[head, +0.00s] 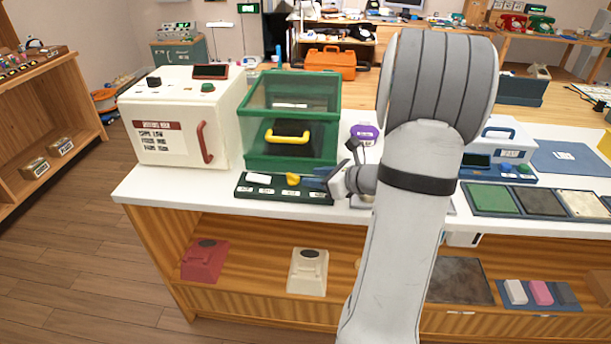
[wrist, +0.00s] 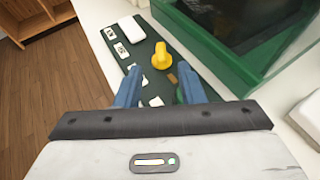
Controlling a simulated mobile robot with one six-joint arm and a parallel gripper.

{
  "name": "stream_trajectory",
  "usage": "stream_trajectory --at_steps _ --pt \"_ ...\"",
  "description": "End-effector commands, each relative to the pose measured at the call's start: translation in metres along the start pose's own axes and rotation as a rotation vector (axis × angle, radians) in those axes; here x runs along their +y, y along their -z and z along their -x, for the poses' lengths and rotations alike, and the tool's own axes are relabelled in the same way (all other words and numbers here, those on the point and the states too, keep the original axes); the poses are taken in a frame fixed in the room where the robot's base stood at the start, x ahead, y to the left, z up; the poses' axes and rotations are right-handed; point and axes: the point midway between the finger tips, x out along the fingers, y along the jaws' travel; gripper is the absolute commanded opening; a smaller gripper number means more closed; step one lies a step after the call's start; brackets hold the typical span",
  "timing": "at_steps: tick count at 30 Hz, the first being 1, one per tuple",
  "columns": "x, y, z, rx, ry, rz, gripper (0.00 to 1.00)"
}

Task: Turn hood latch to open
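The green hood (head: 291,118) with clear panels and a yellow handle (head: 287,137) stands on the white counter. In front of it lies a dark green control panel (head: 262,189) with a yellow latch knob (head: 292,179) and white labelled tiles. In the wrist view the yellow knob (wrist: 162,57) stands upright on the panel, ahead of my fingers. My gripper (head: 318,176) is just right of the knob in the head view. In the wrist view its blue fingers (wrist: 162,85) are spread apart with nothing held between them. The knob appears untouched.
A white cabinet (head: 180,115) with a red handle stands left of the hood. A purple-topped item (head: 365,131) is just right of it. Trays (head: 545,203) lie on the right counter.

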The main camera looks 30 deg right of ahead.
Motion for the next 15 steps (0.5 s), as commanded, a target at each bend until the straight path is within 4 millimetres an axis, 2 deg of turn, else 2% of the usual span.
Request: stream_trajectory --at_steps 3,15 --pt "0.000 0.000 0.009 0.000 0.000 0.000 0.35" --pt "-0.001 -0.001 0.016 0.001 0.001 -0.005 0.35"
